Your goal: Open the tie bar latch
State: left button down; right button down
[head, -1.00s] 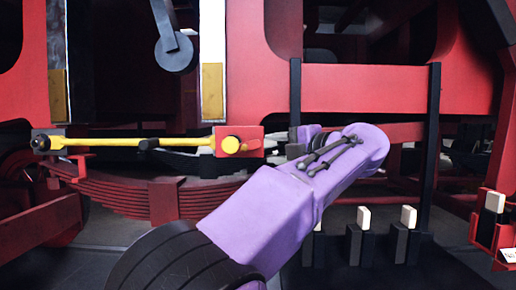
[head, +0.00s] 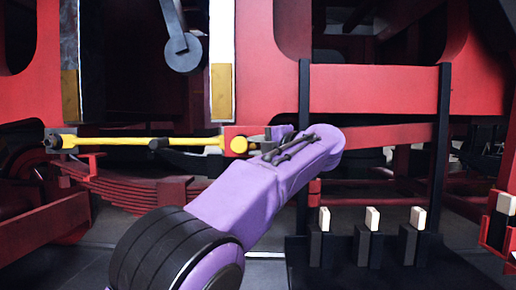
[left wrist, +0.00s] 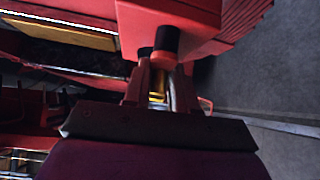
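The yellow tie bar (head: 110,141) runs level across the left half of the head view, with a black fitting (head: 159,143) near its middle. Its right end has a round yellow boss (head: 239,145) in front of a red block (head: 229,132). My left gripper (head: 262,146), on the purple arm, is at the right side of this end, its fingers partly hidden. In the left wrist view, its fingers (left wrist: 160,82) stand apart with a yellow part (left wrist: 157,84) seen between them; contact cannot be told. A black knob (left wrist: 166,41) on a red block is just beyond. My right gripper is out of view.
A red leaf spring (head: 130,190) lies below the bar. Black posts (head: 304,150) and a red beam (head: 375,90) stand right of the gripper. A black rack with several pale-topped pieces (head: 372,218) stands low at the right.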

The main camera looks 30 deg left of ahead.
pick_arm(q)
jog(key=shift+f, duration=0.55)
dwell(0.4)
jog(key=shift+w+d+f+n+t+h+p, duration=0.15)
jog(key=shift+d+n+t+h+p, duration=0.1)
jog(key=shift+n+h+p, duration=0.95)
jog(key=shift+d+f+n+t+h+p, duration=0.25)
jog(key=shift+n+h, duration=0.55)
jog(key=shift+h, duration=0.85)
jog(key=shift+w+d+n+t+h+p, duration=0.1)
jog(key=shift+n+t+h+p, duration=0.2)
jog(key=shift+n+h+p, duration=0.9)
jog(key=shift+h+b, duration=0.25)
jog(key=shift+b, duration=0.2)
jog(key=shift+r, duration=0.15)
